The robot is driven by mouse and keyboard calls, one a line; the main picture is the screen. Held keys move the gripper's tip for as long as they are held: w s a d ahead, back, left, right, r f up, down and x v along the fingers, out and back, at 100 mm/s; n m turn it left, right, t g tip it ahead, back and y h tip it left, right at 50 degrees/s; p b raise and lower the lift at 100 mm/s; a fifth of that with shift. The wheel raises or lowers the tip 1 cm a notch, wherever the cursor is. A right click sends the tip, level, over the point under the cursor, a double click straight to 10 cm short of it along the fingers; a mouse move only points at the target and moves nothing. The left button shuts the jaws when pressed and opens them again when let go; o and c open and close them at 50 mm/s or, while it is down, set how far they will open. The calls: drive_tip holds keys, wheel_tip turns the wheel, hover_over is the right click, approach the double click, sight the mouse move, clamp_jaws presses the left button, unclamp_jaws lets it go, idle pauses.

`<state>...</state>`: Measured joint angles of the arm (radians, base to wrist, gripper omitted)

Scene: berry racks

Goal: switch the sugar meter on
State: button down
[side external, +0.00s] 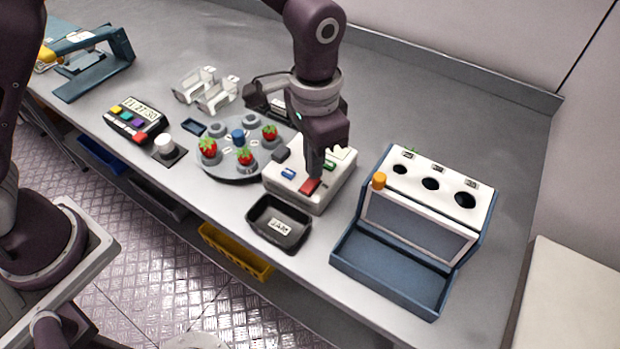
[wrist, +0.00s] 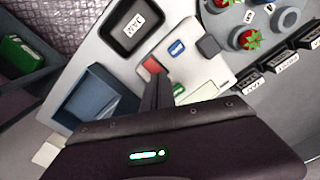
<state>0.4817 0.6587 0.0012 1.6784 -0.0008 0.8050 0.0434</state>
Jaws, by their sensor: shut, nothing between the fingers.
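The white box that looks like the sugar meter (side external: 288,195) sits mid-bench. On its top are a red rocker switch (side external: 309,187), a blue button (side external: 288,173), a green button (side external: 329,166) and a dark block (side external: 282,155). My gripper (side external: 315,178) is shut and empty, pointing down at the red switch. Its tips are at or just above the switch; contact is unclear. In the wrist view the red switch (wrist: 151,65) shows just beyond the shut fingers (wrist: 157,80), which hide part of the box top (wrist: 193,72).
A black JAM tray (side external: 279,223) stands close in front of the box. A blue-framed sorter (side external: 418,215) with three holes is to the right. A round grey plate (side external: 221,170) with strawberries is to the left. The timer (side external: 137,120) lies farther left.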

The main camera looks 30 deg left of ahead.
drive_tip(key=shift+f, duration=0.65)
drive_tip(key=shift+r, duration=3.55)
